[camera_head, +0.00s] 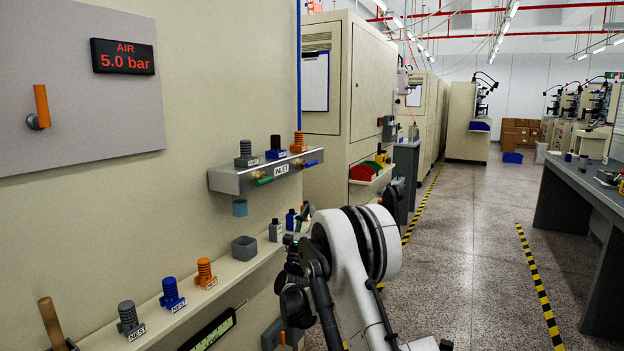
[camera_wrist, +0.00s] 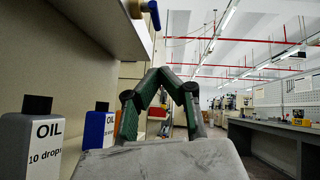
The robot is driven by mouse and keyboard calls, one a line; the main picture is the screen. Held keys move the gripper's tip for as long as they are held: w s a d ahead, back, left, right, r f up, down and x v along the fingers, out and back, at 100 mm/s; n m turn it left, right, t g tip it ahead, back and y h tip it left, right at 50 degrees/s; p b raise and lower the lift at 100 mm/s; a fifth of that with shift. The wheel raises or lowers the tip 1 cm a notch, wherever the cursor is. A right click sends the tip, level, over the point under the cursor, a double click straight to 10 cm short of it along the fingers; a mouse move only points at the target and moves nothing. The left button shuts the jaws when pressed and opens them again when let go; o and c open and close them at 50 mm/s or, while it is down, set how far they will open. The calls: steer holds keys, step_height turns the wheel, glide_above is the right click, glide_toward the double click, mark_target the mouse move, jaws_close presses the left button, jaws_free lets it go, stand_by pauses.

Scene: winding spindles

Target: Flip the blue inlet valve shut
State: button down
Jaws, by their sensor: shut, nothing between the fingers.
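The blue inlet valve handle (camera_head: 313,163) is on the right part of the front of the grey manifold (camera_head: 232,182) marked INLET. It points sideways, roughly along the bar, from a brass stem. In the wrist view the blue handle (camera_wrist: 154,14) shows at the top, at the end of its brass stem under the manifold's edge. My gripper (camera_wrist: 160,72) is shut and empty, its green-sided fingers meeting at the tips. It is apart from the handle, which shows above its tips in the wrist view. In the head view my arm partly hides the gripper.
A green-handled valve (camera_head: 264,181) is left of the blue one. Oil bottles, grey (camera_wrist: 32,140) and blue (camera_wrist: 98,128), stand left of my gripper on the shelf (camera_head: 236,270). The aisle (camera_head: 465,230) to the right is clear.

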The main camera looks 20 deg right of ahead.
steer(key=shift+d, duration=0.1)
stand_by(0.3)
steer(key=a+r+b+x, duration=0.1)
steer(key=x, duration=0.5)
steer(key=s+r+b+x, duration=0.1)
steer(key=x, duration=0.5)
steer(key=shift+w+a+r+b, duration=0.2)
steer(key=shift+a+r+b, duration=0.05)
steer(key=shift+b, duration=0.1)
steer(key=shift+a, duration=0.1)
